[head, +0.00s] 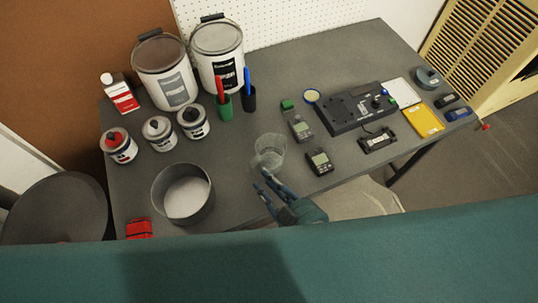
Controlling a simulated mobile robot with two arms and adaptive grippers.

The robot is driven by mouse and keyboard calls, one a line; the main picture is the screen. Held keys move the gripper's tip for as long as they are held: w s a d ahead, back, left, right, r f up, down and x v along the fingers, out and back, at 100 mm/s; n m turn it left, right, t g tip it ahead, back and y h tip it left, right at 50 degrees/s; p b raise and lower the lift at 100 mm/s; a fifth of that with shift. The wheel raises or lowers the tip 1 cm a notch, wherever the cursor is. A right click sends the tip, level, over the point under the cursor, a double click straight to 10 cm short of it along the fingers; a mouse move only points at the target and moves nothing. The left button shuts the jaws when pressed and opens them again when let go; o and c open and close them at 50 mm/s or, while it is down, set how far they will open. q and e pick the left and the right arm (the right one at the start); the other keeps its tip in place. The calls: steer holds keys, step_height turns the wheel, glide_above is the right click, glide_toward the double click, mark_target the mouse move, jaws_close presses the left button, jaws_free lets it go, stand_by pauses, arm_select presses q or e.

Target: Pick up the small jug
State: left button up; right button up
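A small clear jug (270,152), see-through, stands upright near the middle of the grey table (235,140). My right gripper (261,180) is at the table's front edge, just below the jug in the head view. Its two blue-grey fingers are spread apart with nothing between them, and they point up and left. The fingertips look close to the jug's base but do not hold it. My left gripper is not in view.
A round grey pan (160,207) stands left of the jug, near a red object (139,228). Two large paint cans (163,72) and several small tins (159,133) stand behind. Handheld meters (319,161) and a black device (352,109) lie to the right.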

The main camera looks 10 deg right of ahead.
mark_target(255, 170)
steer(key=p+x, duration=0.1)
steer(key=x, duration=0.6)
steer(key=shift+w, duration=0.1)
jaws_close()
